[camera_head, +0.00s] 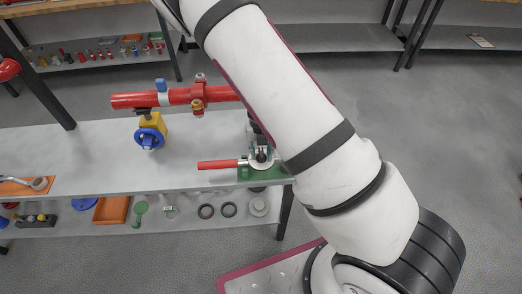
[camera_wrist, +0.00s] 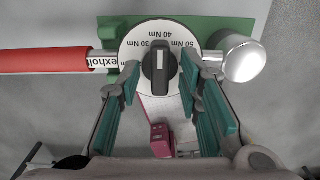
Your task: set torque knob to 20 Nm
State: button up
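The black torque knob (camera_wrist: 160,72) sits on a round white dial (camera_wrist: 132,50) in the wrist view. Its pale mark points up in the picture, near the upside-down 30 Nm and 40 Nm labels; a 50 Nm label shows at the right. I cannot see a 20 Nm label. The dial belongs to a tool with a red handle (camera_wrist: 45,61) on a green base (camera_wrist: 228,28). The red handle also shows in the head view (camera_head: 217,165). My gripper (camera_wrist: 162,80) is open, its teal fingers on either side of the knob, apart from it.
A silver cylindrical end (camera_wrist: 243,60) sits right of the dial. In the head view a red pipe (camera_head: 130,101) with a blue handwheel (camera_head: 149,138) stands behind the tool on the grey bench (camera_head: 95,160). Rings and small parts lie on the lower shelf (camera_head: 185,222).

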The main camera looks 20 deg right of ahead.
grip_shut()
jog(key=n, duration=0.3)
jog(key=shift+n, duration=0.3)
jog(key=shift+n, duration=0.5)
jog(key=shift+n+p, duration=0.3)
jog(key=shift+n, duration=0.9)
